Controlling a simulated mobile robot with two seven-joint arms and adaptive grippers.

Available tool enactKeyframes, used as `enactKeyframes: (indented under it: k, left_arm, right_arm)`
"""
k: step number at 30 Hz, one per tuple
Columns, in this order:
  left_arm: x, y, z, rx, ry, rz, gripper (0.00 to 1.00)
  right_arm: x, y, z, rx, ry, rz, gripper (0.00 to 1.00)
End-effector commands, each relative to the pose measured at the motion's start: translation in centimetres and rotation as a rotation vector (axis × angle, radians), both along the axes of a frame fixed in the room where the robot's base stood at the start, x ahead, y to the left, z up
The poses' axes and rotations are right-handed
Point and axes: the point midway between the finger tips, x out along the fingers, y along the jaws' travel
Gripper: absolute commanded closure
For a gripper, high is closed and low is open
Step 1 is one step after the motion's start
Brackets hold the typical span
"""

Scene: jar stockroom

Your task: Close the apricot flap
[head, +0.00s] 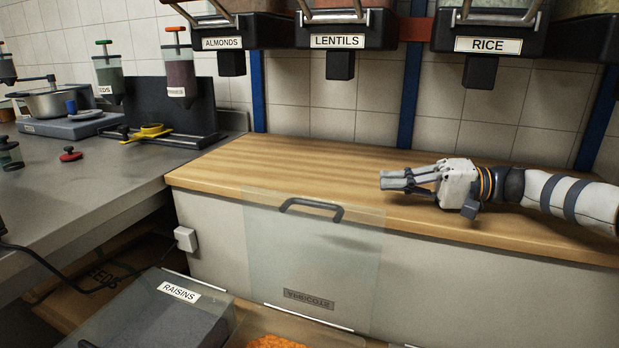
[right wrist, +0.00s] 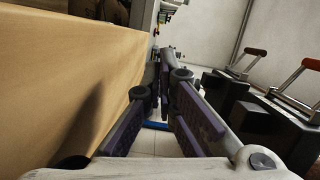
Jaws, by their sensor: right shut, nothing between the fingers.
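The apricot flap (head: 330,255) is a clear panel with a dark bar handle (head: 312,208) near its top edge. It stands raised in front of the counter's pale front, and its label shows upside down and reversed. Its hinge edge is at the bottom, above a bin with orange contents (head: 275,342). My right gripper (head: 382,180) is over the wooden counter, right of the flap handle and apart from it. Its fingers point left, shut and empty. The fingers also show in the right wrist view (right wrist: 163,75). My left gripper is not in view.
A bin with a clear lid labelled RAISINS (head: 178,291) is left of the apricot bin, its lid down. Dispensers labelled ALMONDS, LENTILS (head: 337,41) and RICE hang above the wooden counter (head: 270,160). The counter top around my right gripper is clear.

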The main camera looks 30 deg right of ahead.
Motion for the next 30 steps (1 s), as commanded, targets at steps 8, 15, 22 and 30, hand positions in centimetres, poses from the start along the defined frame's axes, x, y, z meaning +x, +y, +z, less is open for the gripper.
enactKeyframes:
  k: [8,15,22,30]
  left_arm:
    - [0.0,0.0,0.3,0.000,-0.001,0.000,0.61]
    - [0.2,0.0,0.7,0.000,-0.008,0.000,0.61]
    - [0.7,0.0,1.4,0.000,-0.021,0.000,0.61]
    - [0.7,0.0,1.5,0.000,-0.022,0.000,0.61]
  right_arm:
    - [2.1,3.1,-0.1,0.001,0.002,0.005,1.00]
    - [5.2,7.4,-0.3,0.001,0.001,0.004,1.00]
    - [4.0,10.2,-0.8,0.001,0.002,0.001,1.00]
    - [3.2,11.2,-1.2,-0.001,0.002,-0.001,1.00]
